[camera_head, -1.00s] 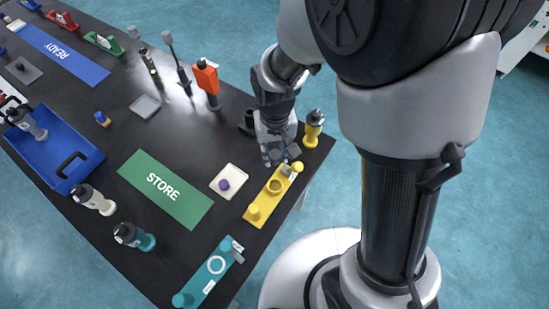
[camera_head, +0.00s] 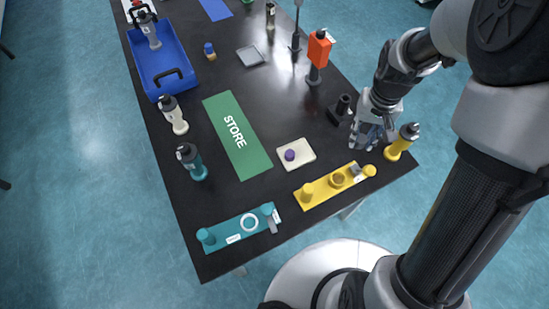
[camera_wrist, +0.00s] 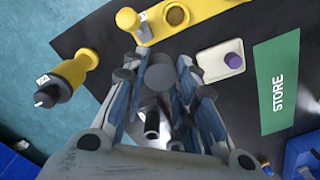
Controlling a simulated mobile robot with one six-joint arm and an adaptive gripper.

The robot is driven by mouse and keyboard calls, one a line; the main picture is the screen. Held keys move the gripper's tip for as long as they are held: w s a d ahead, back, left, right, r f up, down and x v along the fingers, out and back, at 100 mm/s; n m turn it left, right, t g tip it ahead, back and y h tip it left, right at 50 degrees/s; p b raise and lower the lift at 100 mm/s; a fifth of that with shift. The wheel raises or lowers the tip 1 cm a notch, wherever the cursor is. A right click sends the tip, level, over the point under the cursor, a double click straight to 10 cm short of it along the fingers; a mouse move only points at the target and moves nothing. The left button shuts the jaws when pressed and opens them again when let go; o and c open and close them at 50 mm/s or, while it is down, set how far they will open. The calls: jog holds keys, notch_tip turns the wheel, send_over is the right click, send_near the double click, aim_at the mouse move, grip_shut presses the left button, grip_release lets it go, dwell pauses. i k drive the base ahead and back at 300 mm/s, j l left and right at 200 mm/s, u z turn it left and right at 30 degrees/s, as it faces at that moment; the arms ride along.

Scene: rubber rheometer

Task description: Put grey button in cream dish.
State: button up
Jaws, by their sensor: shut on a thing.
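My gripper (camera_head: 366,146) is shut on the grey button (camera_wrist: 160,72), a round grey piece between the fingertips in the wrist view. In the head view my fingers hide the button. The gripper is above the table's right end, behind the yellow fixture and beside the yellow bottle. The cream dish (camera_head: 305,160) is a small square tray to the left of my gripper, with a purple button (camera_head: 289,155) in it. In the wrist view the dish (camera_wrist: 208,68) is right of the fingers, apart from them.
The yellow fixture (camera_head: 322,188) lies in front of the gripper, and the yellow bottle (camera_head: 401,141) stands close on its right. A dark holder (camera_head: 340,109) is just left of it. The green STORE mat (camera_head: 245,150) and a teal fixture (camera_head: 232,231) lie farther left.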

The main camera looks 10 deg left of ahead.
aim_at(303, 152)
jog(key=i+l+u, duration=0.1)
jog(key=u, duration=0.35)
jog(key=i+l+u, duration=0.1)
jog(key=l+u, duration=0.5)
jog(key=u, duration=0.3)
jog(key=l, duration=0.85)
jog(key=i, duration=0.05)
